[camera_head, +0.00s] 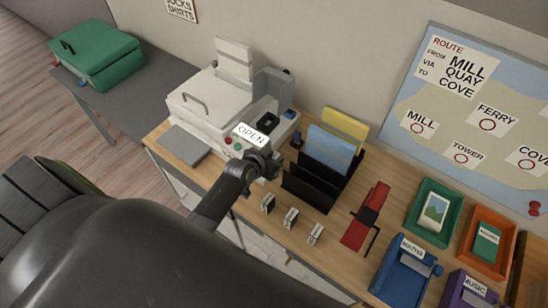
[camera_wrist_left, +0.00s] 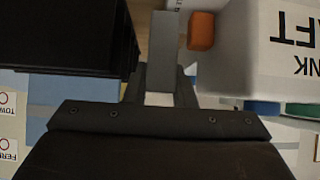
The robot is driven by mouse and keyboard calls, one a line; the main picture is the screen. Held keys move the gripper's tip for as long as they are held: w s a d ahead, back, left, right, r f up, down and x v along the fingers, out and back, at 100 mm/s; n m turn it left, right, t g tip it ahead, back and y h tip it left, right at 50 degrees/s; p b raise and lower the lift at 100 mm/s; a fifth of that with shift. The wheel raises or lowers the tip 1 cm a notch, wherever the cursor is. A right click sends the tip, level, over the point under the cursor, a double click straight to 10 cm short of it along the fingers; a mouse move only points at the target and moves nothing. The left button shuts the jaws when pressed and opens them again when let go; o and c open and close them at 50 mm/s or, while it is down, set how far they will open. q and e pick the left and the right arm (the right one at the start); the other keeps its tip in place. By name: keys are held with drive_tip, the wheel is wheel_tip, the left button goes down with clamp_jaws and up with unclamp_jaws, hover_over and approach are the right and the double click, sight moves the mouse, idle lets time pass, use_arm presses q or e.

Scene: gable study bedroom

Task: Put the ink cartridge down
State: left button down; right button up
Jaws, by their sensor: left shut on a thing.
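My left gripper (camera_head: 262,163) is beside the front right corner of the white printer (camera_head: 200,100), left of the black file rack (camera_head: 305,188). In the left wrist view its fingers (camera_wrist_left: 160,84) are closed on a narrow grey block (camera_wrist_left: 163,42), which I take to be the ink cartridge. The head view does not show the held thing clearly; the gripper covers it. The printer carries an OPEN label (camera_head: 250,133) and a dark square slot (camera_head: 267,122). Its lettered white side (camera_wrist_left: 285,40) shows upside down in the wrist view. My right gripper is not in view.
Several small labelled blocks (camera_head: 290,217) stand along the desk's front edge. A green case (camera_head: 97,52) rests on a grey table. Bare desk (camera_head: 335,215) shows before the rack.

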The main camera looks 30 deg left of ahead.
use_arm(q)
drive_tip(key=shift+f, duration=0.3)
drive_tip(key=c, duration=1.2)
unclamp_jaws()
drive_tip(key=shift+r, duration=0.1)
drive_tip(key=shift+r+p, duration=0.35)
drive_tip(key=shift+r, duration=0.15)
drive_tip(key=shift+s, duration=0.25)
drive_tip(key=b+v, duration=0.1)
drive_tip(key=v, duration=1)
drive_tip(key=shift+s+r, duration=0.2)
